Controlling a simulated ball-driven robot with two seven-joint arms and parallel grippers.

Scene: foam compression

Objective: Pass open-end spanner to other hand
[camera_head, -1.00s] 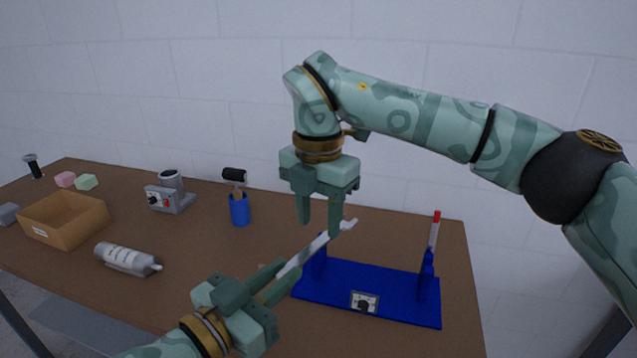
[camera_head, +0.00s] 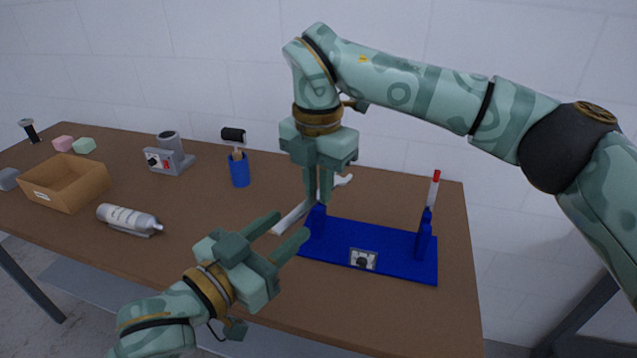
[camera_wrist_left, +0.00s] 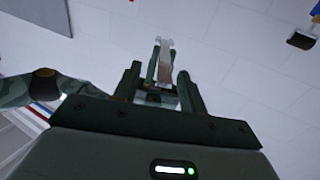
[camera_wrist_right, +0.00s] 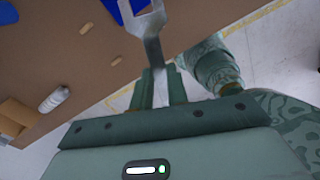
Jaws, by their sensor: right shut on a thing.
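The silver open-end spanner (camera_head: 292,217) is held in the air above the table, sloping up to the right in the head view. My right gripper (camera_head: 319,200) is shut on it, with one end sticking out on each side. In the right wrist view one open jaw of the spanner (camera_wrist_right: 148,28) points away from the gripper (camera_wrist_right: 162,92). My left gripper (camera_head: 292,226) is open, its fingers apart near the spanner's lower-left end. In the left wrist view the spanner (camera_wrist_left: 165,62) shows beyond the open fingers (camera_wrist_left: 158,76); I cannot tell whether they touch it.
A blue stand (camera_head: 395,262) with a dial and a red-tipped upright (camera_head: 434,188) is right of the spanner. On the brown table (camera_head: 210,205) are a bottle (camera_head: 128,218), a blue cup (camera_head: 239,172), a grey device (camera_head: 168,157), a cardboard box (camera_head: 85,190) and foam blocks (camera_head: 83,145).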

